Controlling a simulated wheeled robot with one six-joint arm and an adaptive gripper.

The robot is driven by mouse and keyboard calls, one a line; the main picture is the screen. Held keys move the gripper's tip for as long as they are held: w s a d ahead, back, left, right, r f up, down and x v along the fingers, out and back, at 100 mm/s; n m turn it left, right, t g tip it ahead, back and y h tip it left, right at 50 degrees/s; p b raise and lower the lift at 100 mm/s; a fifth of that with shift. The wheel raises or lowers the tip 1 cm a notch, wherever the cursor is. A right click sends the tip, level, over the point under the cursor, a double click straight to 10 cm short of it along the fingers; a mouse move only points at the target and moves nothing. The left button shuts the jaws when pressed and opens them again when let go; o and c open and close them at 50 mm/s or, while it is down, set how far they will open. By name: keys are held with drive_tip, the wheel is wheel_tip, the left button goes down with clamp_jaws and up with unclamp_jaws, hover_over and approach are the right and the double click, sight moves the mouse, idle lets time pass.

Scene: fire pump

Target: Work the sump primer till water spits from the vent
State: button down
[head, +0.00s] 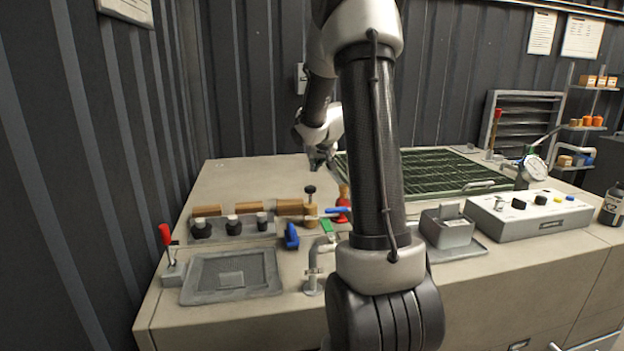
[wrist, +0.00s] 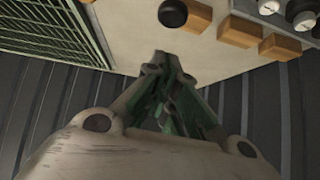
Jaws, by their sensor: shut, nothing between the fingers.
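A black-knobbed plunger (head: 310,190) stands upright on a brass-coloured body near the middle of the bench; its round black top seems to be the knob in the wrist view (wrist: 172,13). A red-handled lever (head: 166,236) stands at the bench's left front. A second red-handled lever (head: 496,116) stands at the back right. No label tells me which is the sump primer. A grey bent pipe (head: 313,268) rises at the front; I cannot tell if it is the vent, and no water shows. My gripper (head: 318,160) is shut and empty over the back of the bench, apart from the plunger; it also shows in the wrist view (wrist: 160,66).
A green grating (head: 425,168) lies right of my gripper. A blue-handled valve (head: 292,237), a grey tray (head: 231,277) and a control box (head: 530,213) are nearer the front. The back left bench is clear.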

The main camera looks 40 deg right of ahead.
sight(312, 188)
drive_tip(key=x, duration=0.3)
drive_tip(key=shift+w+d+f, duration=0.1)
drive_tip(key=shift+w+f, duration=0.1)
drive_tip(key=shift+f, duration=0.15)
wheel_tip(312, 188, down, 2)
drive_tip(key=shift+s+f, duration=0.1)
drive_tip(key=shift+f, duration=0.7)
drive_tip(key=shift+f, duration=1.75)
